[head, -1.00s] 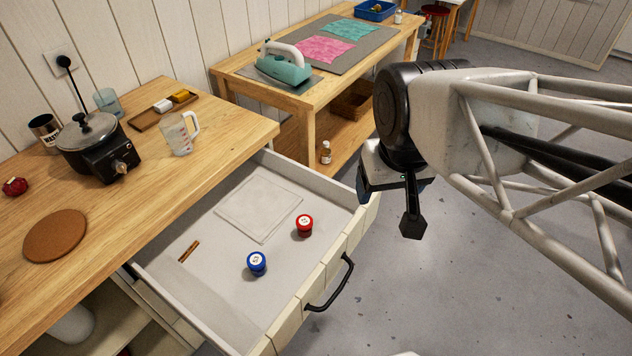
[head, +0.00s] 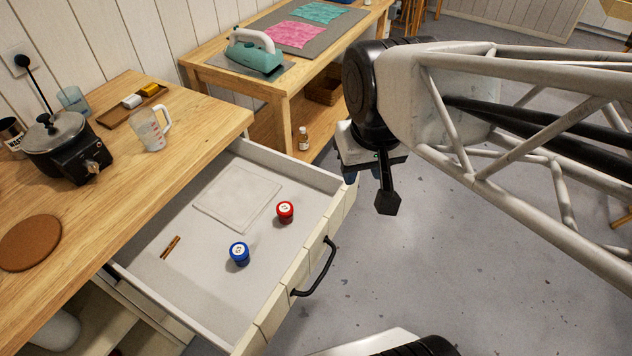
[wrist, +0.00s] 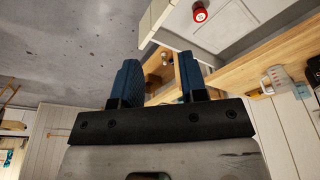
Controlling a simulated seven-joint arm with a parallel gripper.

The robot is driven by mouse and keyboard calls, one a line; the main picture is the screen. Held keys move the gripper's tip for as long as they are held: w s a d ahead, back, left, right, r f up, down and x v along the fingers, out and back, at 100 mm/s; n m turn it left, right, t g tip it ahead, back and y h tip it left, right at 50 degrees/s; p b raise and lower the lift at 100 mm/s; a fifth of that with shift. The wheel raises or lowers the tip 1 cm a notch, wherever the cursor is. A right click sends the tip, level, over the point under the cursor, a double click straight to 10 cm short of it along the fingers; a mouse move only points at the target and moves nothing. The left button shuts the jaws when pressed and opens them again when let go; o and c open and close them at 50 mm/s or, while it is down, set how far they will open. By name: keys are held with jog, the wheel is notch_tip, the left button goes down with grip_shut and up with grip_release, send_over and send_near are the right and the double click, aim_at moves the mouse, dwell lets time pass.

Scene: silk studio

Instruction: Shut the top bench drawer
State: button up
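The top bench drawer (head: 208,238) stands pulled out from the wooden bench in the head view. Its pale front (head: 301,262) carries a black bar handle (head: 318,268).
The bench top (head: 110,195) bears a black pot (head: 62,148), a glass jug (head: 152,131), a wooden tray (head: 132,107) and a round cork mat (head: 30,242). A second table (head: 292,85) with a teal iron (head: 254,56) stands behind. The floor before the drawer is clear.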

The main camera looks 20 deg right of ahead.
jog(key=shift+w+d+f, duration=0.1)
jog(key=shift+w+f, duration=0.05)
jog(key=shift+f, duration=0.2)
jog(key=shift+c, duration=1.1)
jog(key=w+f+m+g+y, duration=0.1)
jog(key=f, duration=0.2)
jog(key=w+d+f+m+g+y, duration=0.1)
jog(key=f+m+y, duration=0.1)
jog(key=f, duration=0.1)
jog(key=w+d+f+m+g+y, duration=0.1)
jog(key=f+m, duration=0.1)
jog(key=f, duration=0.1)
jog(key=shift+w+g+y, duration=0.3)
jog(key=shift+g, duration=0.1)
grip_shut()
jog(key=w+d+f+m+t+y, duration=0.2)
jog(key=d+f+m+t+y, duration=0.2)
jog(key=d+f+m+t, duration=0.3)
jog(key=w+d+f+m+t+y, duration=0.3)
jog(key=d+f+m+t, duration=0.4)
jog(key=d+f+m, duration=0.4)
notch_tip(320, 180, down, 7)
jog(key=m+y, duration=0.1)
jog(key=m, duration=0.2)
jog(key=shift+d+m, duration=0.3)
jog(key=shift+d, duration=0.1)
jog(key=shift+w+r, duration=0.1)
jog(key=shift+r, duration=0.05)
